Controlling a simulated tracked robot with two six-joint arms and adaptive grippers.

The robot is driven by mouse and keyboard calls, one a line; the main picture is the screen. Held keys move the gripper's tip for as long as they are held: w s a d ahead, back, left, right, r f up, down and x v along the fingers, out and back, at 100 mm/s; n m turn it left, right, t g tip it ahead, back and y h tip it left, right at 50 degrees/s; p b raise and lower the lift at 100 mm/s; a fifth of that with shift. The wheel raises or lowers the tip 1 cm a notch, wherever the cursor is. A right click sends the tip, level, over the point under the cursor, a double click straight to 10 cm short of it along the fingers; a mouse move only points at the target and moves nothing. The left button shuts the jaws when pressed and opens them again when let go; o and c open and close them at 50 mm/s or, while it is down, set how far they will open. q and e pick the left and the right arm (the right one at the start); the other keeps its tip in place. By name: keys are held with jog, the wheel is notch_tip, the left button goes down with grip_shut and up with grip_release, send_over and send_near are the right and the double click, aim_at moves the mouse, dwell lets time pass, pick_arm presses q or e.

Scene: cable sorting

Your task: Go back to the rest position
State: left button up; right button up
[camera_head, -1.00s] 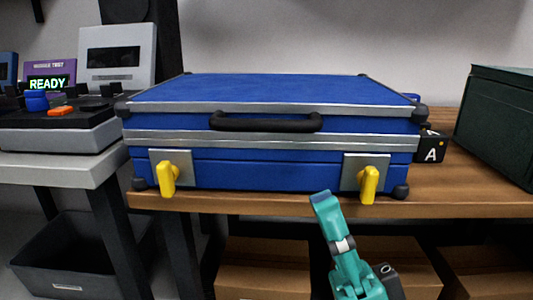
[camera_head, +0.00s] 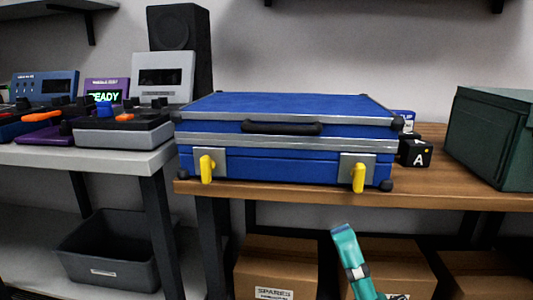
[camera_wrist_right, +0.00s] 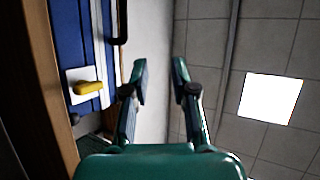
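A closed blue case (camera_head: 285,152) with a black handle and two yellow latches (camera_head: 207,169) lies on the wooden bench (camera_head: 440,195). My right gripper (camera_head: 342,233) is in front of the bench, below the right latch and apart from the case. In the right wrist view its two teal fingers (camera_wrist_right: 161,75) are spread with nothing between them. The case (camera_wrist_right: 70,30) and one yellow latch (camera_wrist_right: 88,87) show at the left of that view. My left gripper is not in any view.
A grey bench (camera_head: 90,154) at left carries test devices, one reading READY (camera_head: 107,95). A black block marked A (camera_head: 415,152) and a dark green box (camera_head: 492,138) stand right of the case. Cardboard boxes (camera_head: 275,265) and a dark bin (camera_head: 108,255) sit below.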

jog(key=w+d+f+m+g+h+p, duration=0.1)
jog(key=w+f+m+g+h+p, duration=0.1)
jog(key=w+f+h, duration=0.45)
jog(key=w+d+f+m+g+h+p, duration=0.1)
jog(key=w+f+m+h, duration=0.2)
jog(key=f, duration=0.7)
notch_tip(320, 180, down, 18)
jog(key=w+d+g+h+p, duration=0.2)
jog(key=g, duration=0.4)
jog(key=s+f+n+g, duration=0.2)
jog(key=s+f+g, duration=0.7)
jog(key=f, duration=0.6)
jog(key=s+a+f+n+g, duration=0.1)
jog(key=s+f+n+g, duration=0.15)
jog(key=s, duration=0.35)
jog(key=s+a+f+n+g, duration=0.1)
jog(key=s+f+g, duration=0.15)
jog(key=s, duration=0.35)
notch_tip(320, 180, up, 38)
jog(key=p, duration=3.9)
jog(key=shift+s+d+n, duration=0.15)
jog(key=shift+s+n, duration=0.05)
jog(key=shift+n, duration=0.15)
jog(key=shift+h, duration=0.25)
